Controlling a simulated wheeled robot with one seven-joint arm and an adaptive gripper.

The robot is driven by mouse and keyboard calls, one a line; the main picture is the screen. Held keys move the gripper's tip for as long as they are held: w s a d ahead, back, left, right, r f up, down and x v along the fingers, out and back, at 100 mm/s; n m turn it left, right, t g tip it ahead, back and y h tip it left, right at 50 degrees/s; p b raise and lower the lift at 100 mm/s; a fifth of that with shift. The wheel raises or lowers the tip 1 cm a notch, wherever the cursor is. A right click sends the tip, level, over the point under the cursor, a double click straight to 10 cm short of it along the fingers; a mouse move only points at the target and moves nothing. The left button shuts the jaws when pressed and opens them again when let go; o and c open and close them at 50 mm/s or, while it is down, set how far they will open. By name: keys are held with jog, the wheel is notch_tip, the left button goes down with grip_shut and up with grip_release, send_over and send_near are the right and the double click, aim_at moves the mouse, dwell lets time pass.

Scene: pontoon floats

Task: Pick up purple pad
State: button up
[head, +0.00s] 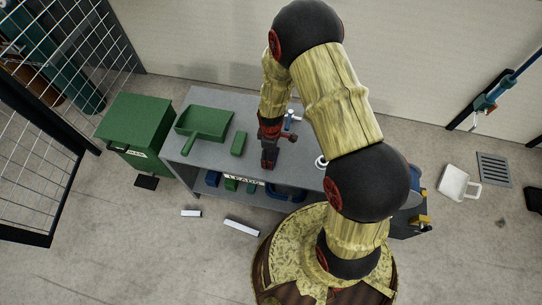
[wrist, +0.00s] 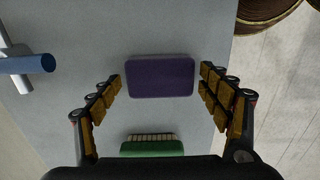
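The purple pad (wrist: 160,76) is a rounded rectangular block lying flat on the grey tabletop (wrist: 190,25) in the wrist view. My gripper (wrist: 161,79) is open, with one finger to the left of the pad and the other to the right. Gaps show between the pad and both fingers, and nothing is held. In the head view my gripper (head: 269,162) points down over the grey table (head: 213,168). The pad cannot be made out there; my arm hides part of the table.
A green brush (wrist: 152,149) lies near the pad in the wrist view. A blue-and-white item (wrist: 32,65) is at its left. A green bin (head: 130,120) stands beside the table.

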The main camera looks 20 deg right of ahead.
jog(key=c, duration=0.6)
jog(key=shift+c, duration=0.2)
jog(key=shift+r+p, duration=0.3)
jog(key=shift+r, duration=0.15)
notch_tip(320, 180, up, 2)
jog(key=shift+r+p, duration=0.15)
jog(key=shift+p, duration=0.5)
jog(key=s+d+r+p, duration=0.5)
jog(key=s+r, duration=0.4)
jog(key=s, duration=0.3)
jog(key=shift+s+d+r, duration=0.35)
jog(key=shift+d+r, duration=0.05)
jog(key=shift+d, duration=0.1)
